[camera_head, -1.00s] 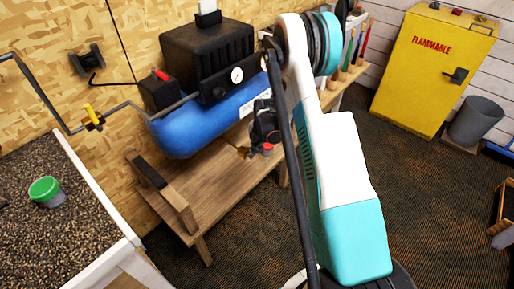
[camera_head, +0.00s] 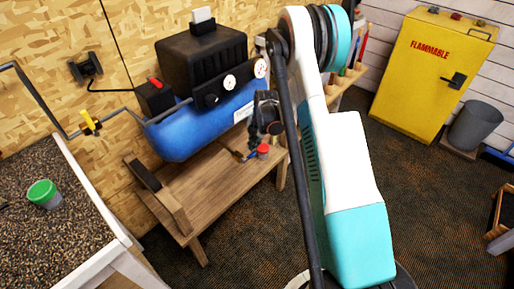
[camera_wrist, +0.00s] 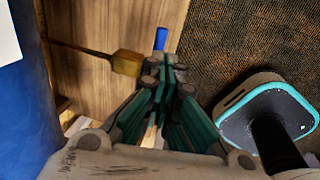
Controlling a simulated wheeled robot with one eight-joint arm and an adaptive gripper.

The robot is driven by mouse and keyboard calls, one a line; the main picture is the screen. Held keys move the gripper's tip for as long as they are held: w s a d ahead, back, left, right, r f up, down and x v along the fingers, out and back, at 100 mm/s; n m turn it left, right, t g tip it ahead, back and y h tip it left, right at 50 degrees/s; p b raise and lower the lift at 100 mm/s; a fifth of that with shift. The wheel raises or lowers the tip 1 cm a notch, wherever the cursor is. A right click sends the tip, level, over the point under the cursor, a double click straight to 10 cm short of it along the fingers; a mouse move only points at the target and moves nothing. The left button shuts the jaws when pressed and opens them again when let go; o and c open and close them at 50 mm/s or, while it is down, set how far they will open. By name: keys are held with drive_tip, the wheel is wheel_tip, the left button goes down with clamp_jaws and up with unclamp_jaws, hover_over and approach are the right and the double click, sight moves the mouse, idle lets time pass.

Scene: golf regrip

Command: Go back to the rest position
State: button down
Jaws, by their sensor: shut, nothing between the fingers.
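My gripper (camera_wrist: 168,68) is shut and empty in the wrist view, its teal and grey fingers drawn together and pointing down over the wooden bench. In the head view my arm rises in front of the bench (camera_head: 215,183), and the dark end of the arm hangs above it, partly behind the arm links. The fingertips cannot be made out there. The gripper looks apart from the things on the bench.
On the bench are a red-topped container (camera_head: 263,152), a tan-headed tool (camera_wrist: 127,62) and a blue object (camera_wrist: 161,38). A blue compressor (camera_head: 190,135) stands behind. A gravel-topped table (camera_head: 60,235) is left; a yellow cabinet (camera_head: 425,85) and grey bin (camera_head: 473,125) are right.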

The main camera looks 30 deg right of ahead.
drive_tip(key=s+a+r+m+t+p, duration=0.1)
drive_tip(key=s+a+r+m, duration=0.25)
drive_tip(key=r, duration=0.65)
drive_tip(key=s+a+r+m, duration=0.3)
drive_tip(key=s+a+r, duration=0.1)
drive_tip(key=r, duration=0.7)
drive_tip(key=s+a+r+m+t+p, duration=0.1)
drive_tip(key=s+a+r+m, duration=0.3)
drive_tip(key=r, duration=0.6)
drive_tip(key=s+a+r+m+t, duration=0.1)
drive_tip(key=s+m, duration=0.4)
drive_tip(key=s, duration=0.5)
drive_tip(key=s+a+r+m+t+h, duration=0.1)
drive_tip(key=s+a+r+m, duration=0.3)
drive_tip(key=s, duration=0.6)
drive_tip(key=shift+r+m+t, duration=0.35)
drive_tip(key=shift+m+t, duration=0.15)
drive_tip(key=shift+m, duration=0.65)
